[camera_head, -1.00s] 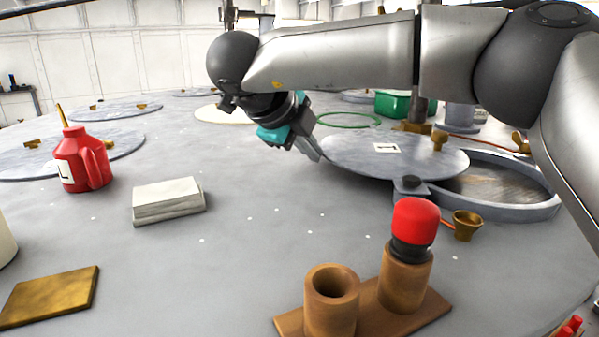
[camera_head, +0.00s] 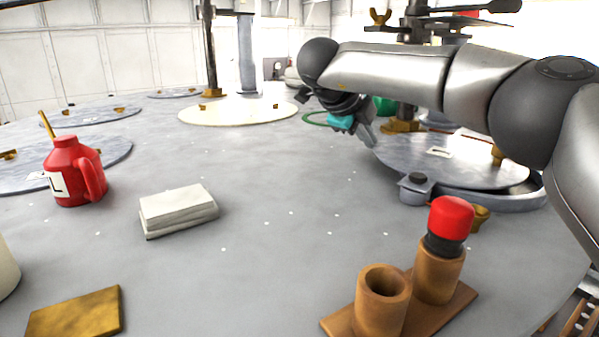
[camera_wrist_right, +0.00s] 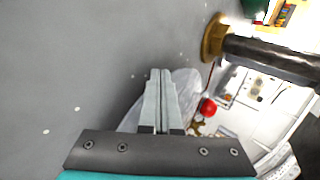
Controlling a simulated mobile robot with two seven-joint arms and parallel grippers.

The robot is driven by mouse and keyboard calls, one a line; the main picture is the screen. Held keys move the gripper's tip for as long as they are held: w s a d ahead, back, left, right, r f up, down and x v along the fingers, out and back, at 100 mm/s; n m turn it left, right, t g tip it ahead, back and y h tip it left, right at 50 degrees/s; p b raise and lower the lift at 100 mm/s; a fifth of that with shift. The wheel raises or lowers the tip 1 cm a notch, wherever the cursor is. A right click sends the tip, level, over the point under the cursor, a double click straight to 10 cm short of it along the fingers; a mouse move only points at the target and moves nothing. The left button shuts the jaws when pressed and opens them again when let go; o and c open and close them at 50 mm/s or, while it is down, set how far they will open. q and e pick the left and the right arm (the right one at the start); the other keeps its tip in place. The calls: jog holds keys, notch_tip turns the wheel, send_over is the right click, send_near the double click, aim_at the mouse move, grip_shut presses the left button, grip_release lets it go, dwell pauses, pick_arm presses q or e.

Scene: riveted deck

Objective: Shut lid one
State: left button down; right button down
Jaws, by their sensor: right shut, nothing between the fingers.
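Lid one is a round grey metal plate (camera_head: 465,165) with a small white label and a brass knob (camera_head: 497,155), at the right in the head view. It lies over most of its ringed opening, whose rim (camera_head: 530,198) still shows at the near right. My right gripper (camera_head: 369,136) is shut and empty, its fingertips at the lid's left edge; I cannot tell whether they touch it. In the right wrist view the shut fingers (camera_wrist_right: 160,75) stand in front of the pale lid (camera_wrist_right: 188,85). My left gripper is not in view.
A brown stand (camera_head: 400,310) with a red-capped piece (camera_head: 450,217) is in front. A brass funnel (camera_head: 480,216) is beside the rim. A post on a brass foot (camera_head: 403,126) rises behind the lid.

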aim_at(389, 142)
jog(key=shift+w+d+m+g+h, duration=0.1)
jog(key=shift+d+m+g+h, duration=0.4)
jog(key=shift+d, duration=1.35)
